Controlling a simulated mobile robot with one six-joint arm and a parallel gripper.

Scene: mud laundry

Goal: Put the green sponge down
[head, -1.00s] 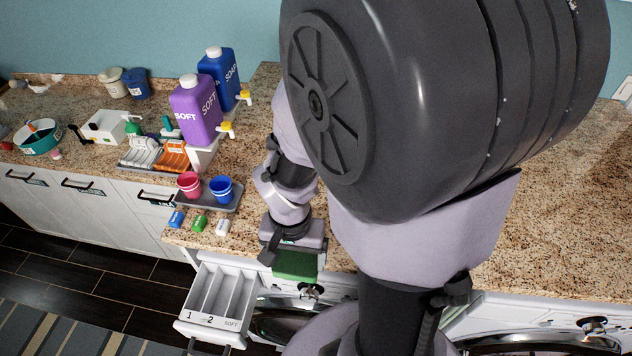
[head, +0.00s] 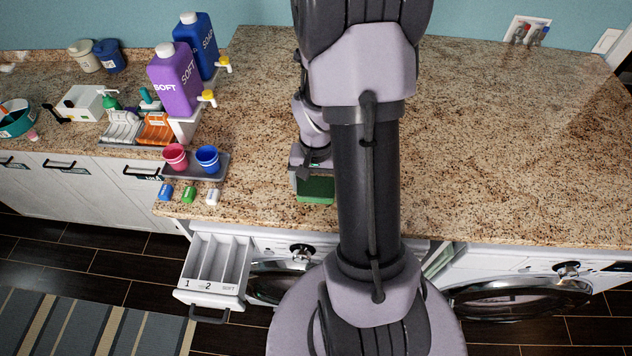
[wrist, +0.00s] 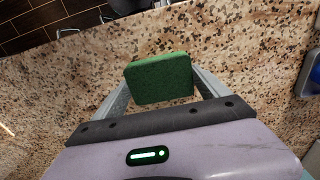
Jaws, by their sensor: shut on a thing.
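The green sponge (head: 316,190) is in my gripper (head: 314,186), over the front part of the speckled counter in the head view. In the wrist view the sponge (wrist: 160,79) sits between the two fingers of my gripper (wrist: 158,84), with the counter behind it. The gripper is shut on it. I cannot tell whether the sponge touches the counter or hangs just above it. My arm hides part of the counter beside the gripper.
The speckled counter (head: 480,140) is clear on the right. Pink (head: 175,157) and blue (head: 207,159) cups stand on a grey tray left of the gripper, with small blue, green and white blocks in front. An open detergent drawer (head: 214,271) juts out below the counter edge.

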